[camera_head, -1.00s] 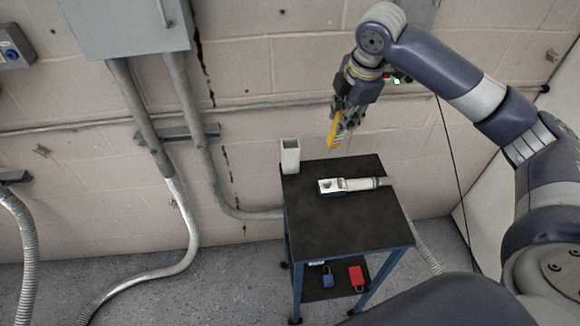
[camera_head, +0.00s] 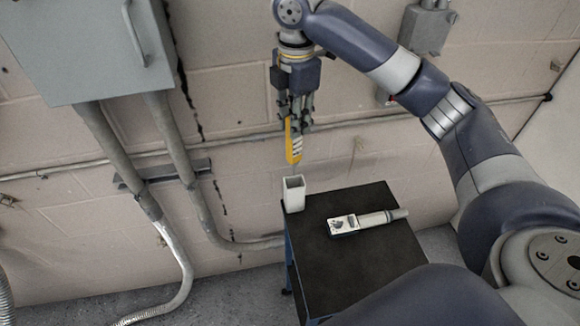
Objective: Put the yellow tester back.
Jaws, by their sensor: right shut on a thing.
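The yellow tester (camera_head: 293,148) hangs upright in my right gripper (camera_head: 295,115), which is shut on its upper part. Its thin grey tip points down, at or just above the mouth of a white open-topped square holder (camera_head: 294,194). I cannot tell whether the tip is inside the opening. The holder stands at the back left corner of the black-topped table (camera_head: 345,275). My left gripper is not in view.
A grey and white handheld device (camera_head: 365,221) lies on the table, right of the holder. A grey cabinet (camera_head: 85,45) with conduits is on the wall at left. A grey wall box (camera_head: 425,28) is at upper right. The front of the tabletop is clear.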

